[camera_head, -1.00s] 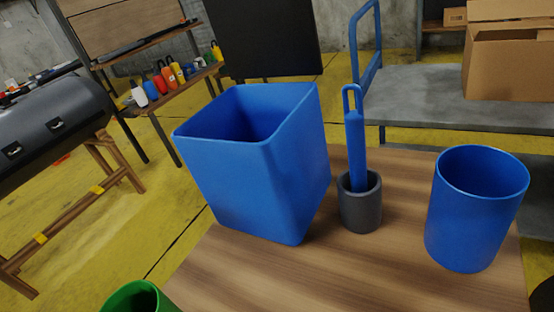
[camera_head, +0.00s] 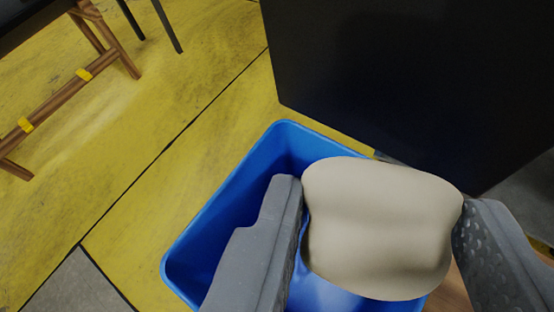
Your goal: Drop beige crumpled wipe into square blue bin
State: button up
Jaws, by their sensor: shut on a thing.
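The beige crumpled wipe (camera_head: 378,225) is held between the two grey fingers of my gripper (camera_head: 380,228), in the lower right of the view. My gripper is shut on it. The square blue bin (camera_head: 225,205) is below, with its opening facing up toward the camera. The wipe and fingers appear over the bin's opening and hide much of its right side and inside. The height of the wipe above the rim is hard to tell.
A large black panel (camera_head: 400,80) stands behind the bin at the upper right. A wooden trestle (camera_head: 70,85) is at the upper left on the yellow floor (camera_head: 160,120). A bit of wooden tabletop (camera_head: 450,292) shows at the lower right.

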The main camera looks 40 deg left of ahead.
jog(key=shift+w+a+r, duration=0.15)
jog(key=shift+w+a, duration=0.2)
jog(key=shift+w, duration=0.15)
jog(key=shift+a+f+b, duration=0.1)
jog(key=shift+f+b, duration=0.35)
jog(key=shift+f, duration=2.45)
jog(key=o, duration=1)
jog(key=shift+s+r, duration=0.1)
jog(key=shift+v, duration=6.8)
